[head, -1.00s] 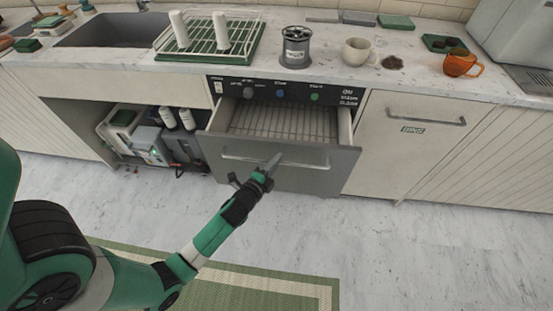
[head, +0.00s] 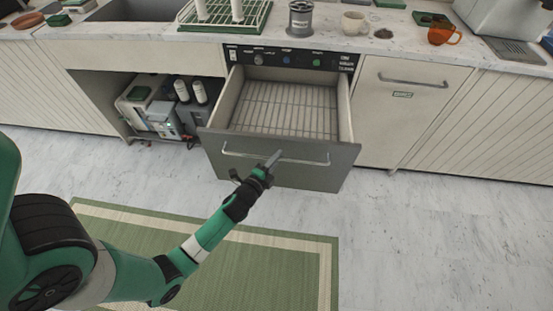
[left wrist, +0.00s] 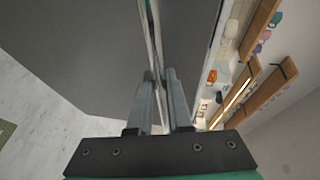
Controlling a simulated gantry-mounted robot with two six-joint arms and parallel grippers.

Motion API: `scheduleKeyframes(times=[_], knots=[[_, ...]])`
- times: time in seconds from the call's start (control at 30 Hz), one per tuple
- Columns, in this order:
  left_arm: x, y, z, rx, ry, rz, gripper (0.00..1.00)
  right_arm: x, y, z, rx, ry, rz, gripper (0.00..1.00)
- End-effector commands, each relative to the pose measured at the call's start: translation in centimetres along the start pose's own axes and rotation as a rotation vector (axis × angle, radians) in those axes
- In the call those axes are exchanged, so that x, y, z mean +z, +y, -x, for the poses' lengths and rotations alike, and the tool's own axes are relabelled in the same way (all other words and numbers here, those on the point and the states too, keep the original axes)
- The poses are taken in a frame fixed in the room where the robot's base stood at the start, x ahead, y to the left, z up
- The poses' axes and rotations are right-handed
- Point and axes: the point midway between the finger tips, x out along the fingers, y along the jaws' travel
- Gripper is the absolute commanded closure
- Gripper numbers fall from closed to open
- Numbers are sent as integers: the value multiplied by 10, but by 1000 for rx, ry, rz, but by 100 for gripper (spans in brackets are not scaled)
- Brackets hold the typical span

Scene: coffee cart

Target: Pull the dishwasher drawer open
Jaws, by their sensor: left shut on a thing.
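The dishwasher drawer (head: 285,173) is a grey-fronted drawer below the counter, pulled well out, with its empty wire rack (head: 285,108) showing inside. A metal bar handle (head: 312,160) runs across its front. My left gripper (head: 262,168) is at the middle of the handle; in the left wrist view its two fingers (left wrist: 160,100) are closed around the bar (left wrist: 152,50). The drawer's grey front fills the left of that view. My right gripper is not in view.
A control panel (head: 290,58) sits above the drawer. A closed cabinet (head: 405,110) is to the right and an open bay with bottles and boxes (head: 160,115) to the left. Cups and a dish rack stand on the counter. The floor in front holds only a green mat (head: 230,270).

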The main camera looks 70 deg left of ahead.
Motion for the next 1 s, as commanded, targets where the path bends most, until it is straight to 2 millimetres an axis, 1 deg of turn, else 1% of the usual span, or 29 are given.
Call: scheduleKeyframes(times=[0.2,0.23,0.37,0.4,0.67,0.77,0.87,1.0], knots=[[0,0,0,0,0,0,100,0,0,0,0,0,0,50],[0,0,0,0,-1,0,79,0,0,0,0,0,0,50],[0,0,0,0,-1,0,56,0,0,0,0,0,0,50],[0,0,0,0,-1,0,53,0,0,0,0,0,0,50],[0,0,1,1,-1,0,53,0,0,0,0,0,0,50],[0,1,8,3,-1,0,53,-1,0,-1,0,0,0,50],[0,0,24,3,0,-1,53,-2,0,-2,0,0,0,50],[0,2,58,5,1,-2,53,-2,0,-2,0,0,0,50]])
